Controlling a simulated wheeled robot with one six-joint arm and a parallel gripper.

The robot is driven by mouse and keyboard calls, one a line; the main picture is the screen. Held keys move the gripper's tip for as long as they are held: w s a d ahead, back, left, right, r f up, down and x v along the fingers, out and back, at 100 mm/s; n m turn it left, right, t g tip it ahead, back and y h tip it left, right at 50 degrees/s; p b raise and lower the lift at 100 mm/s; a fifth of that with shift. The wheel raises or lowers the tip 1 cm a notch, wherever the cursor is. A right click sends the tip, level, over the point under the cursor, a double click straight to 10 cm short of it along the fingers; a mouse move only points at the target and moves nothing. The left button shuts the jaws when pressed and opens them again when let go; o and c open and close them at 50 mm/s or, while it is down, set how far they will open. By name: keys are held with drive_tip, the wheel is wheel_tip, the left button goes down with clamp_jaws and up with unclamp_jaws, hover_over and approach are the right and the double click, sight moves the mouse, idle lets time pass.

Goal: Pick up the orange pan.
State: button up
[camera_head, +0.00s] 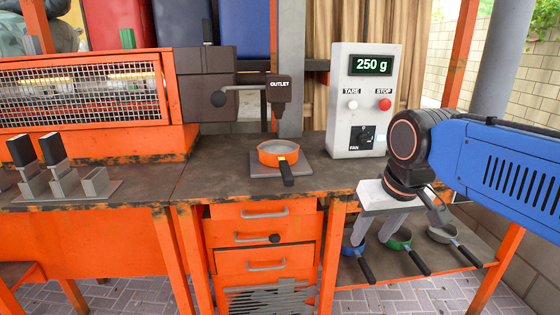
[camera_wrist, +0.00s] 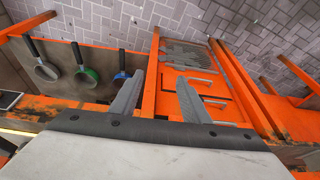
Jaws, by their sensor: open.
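The orange pan (camera_head: 268,159) sits upright on a flat grey plate (camera_head: 255,171) on the worktop, below the outlet. Its black handle (camera_head: 287,175) points toward the front edge. My gripper (camera_head: 376,230) is at the right end of the worktop, pointing down, well to the right of the pan and apart from it. In the wrist view my gripper (camera_wrist: 162,84) shows two grey fingers spread apart with nothing between them. The orange pan does not show in the wrist view.
The outlet block (camera_head: 280,90) overhangs the pan. A white control box (camera_head: 352,135) reading 250 g stands between pan and arm. Blue (camera_head: 351,248), green (camera_head: 396,242) and grey (camera_head: 440,235) pans sit on the lower shelf.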

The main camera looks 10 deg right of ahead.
drive_tip(key=w+a+r+g, duration=0.1)
drive_tip(key=w+a+r, duration=0.2)
drive_tip(key=w+r, duration=0.35)
drive_tip(key=w+a+r+g, duration=0.1)
drive_tip(key=w+a+r, duration=0.2)
drive_tip(key=w+r, duration=0.35)
wheel_tip(320, 180, up, 11)
drive_tip(key=g, duration=0.2)
hover_over(287, 170)
wheel_tip(287, 170, down, 12)
drive_tip(key=shift+w+a+f, duration=0.1)
drive_tip(key=shift+a, duration=0.05)
drive_tip(key=shift+s+f, duration=0.15)
drive_tip(key=shift+f, duration=1.15)
drive_tip(key=shift+s+f, duration=0.1)
drive_tip(key=shift+f, duration=1.2)
clamp_jaws()
